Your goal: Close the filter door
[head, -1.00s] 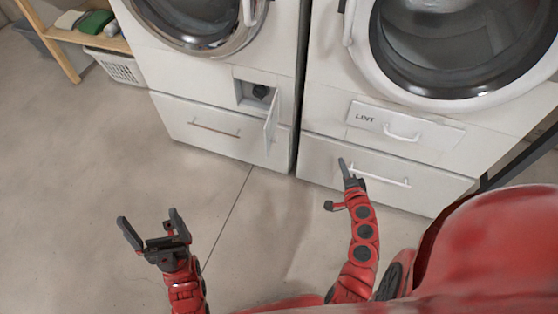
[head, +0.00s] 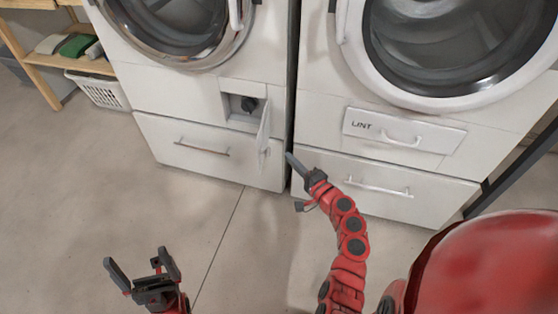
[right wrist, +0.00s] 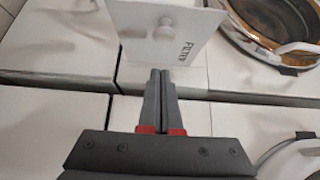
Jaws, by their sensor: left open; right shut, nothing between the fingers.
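The white filter door (head: 263,136) stands open on the left machine, swung out from the right edge of its square recess. A dark round filter cap (head: 249,104) shows inside the recess (head: 237,102). In the right wrist view the door (right wrist: 165,35) shows a round knob and the word FILTER, just beyond my fingertips. My right gripper (head: 291,158) is shut and empty, to the right of the door and slightly below it; it also shows in the right wrist view (right wrist: 161,75). I cannot tell whether it touches the door. My left gripper (head: 143,268) is open and empty, low over the floor.
A drawer with a bar handle (head: 201,148) lies below the recess. The right machine has a LINT panel (head: 403,138) and a drawer handle (head: 374,188). A wooden shelf (head: 70,62) and white basket (head: 98,91) stand at the left. The floor in front is clear.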

